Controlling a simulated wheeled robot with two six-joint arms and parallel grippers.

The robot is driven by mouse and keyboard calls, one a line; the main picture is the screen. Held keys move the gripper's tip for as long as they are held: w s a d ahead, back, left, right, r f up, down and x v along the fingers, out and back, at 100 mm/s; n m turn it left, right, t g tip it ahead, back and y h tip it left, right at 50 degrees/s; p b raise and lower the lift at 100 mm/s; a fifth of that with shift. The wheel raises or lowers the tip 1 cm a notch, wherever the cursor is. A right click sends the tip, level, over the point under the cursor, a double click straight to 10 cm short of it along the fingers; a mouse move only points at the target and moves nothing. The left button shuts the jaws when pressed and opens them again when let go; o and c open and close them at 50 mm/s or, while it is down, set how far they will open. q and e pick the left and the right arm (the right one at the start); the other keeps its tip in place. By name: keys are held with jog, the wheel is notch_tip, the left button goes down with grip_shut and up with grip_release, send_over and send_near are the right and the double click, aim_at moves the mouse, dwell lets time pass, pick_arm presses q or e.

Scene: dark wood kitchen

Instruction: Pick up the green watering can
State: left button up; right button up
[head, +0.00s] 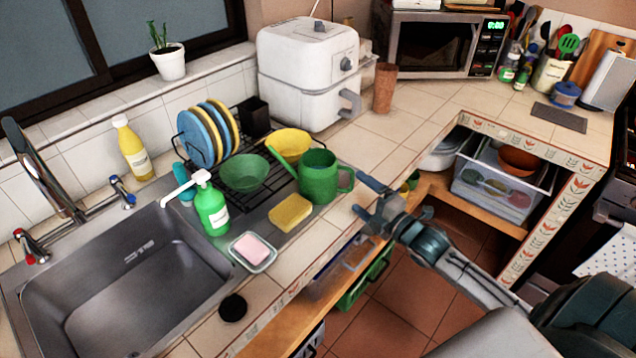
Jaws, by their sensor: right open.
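The green watering can (318,174) stands upright on the counter beside the drying rack. Its spout points up and left, and its loop handle faces right, toward my right gripper. My right gripper (362,196) is open and empty at the counter's front edge, just right of the can's handle and apart from it. My left gripper is not in the picture.
A green bowl (244,173) and yellow bowl (288,142) are close behind. A brown cup (384,88) stands farther back.

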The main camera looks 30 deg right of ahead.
aim_at(351, 188)
jog(key=shift+w+a+f+b, duration=0.15)
jog(key=shift+w+b, duration=0.2)
jog(key=shift+b, duration=0.25)
jog(key=shift+w+a+f+b, duration=0.1)
jog(key=shift+w+b, duration=0.2)
jog(key=shift+b, duration=0.25)
jog(key=b+x, duration=0.1)
jog(key=x, duration=0.1)
jog(key=shift+w+r, duration=0.2)
jog(key=shift+w, duration=0.15)
jog(key=shift+w+a+b, duration=0.15)
jog(key=shift+w+b, duration=0.15)
jog(key=shift+w, duration=0.15)
jog(key=shift+r, duration=0.1)
jog(key=shift+c, duration=0.4)
jog(key=c, duration=1.1)
jog(key=shift+c, duration=0.3)
jog(key=shift+r, duration=0.15)
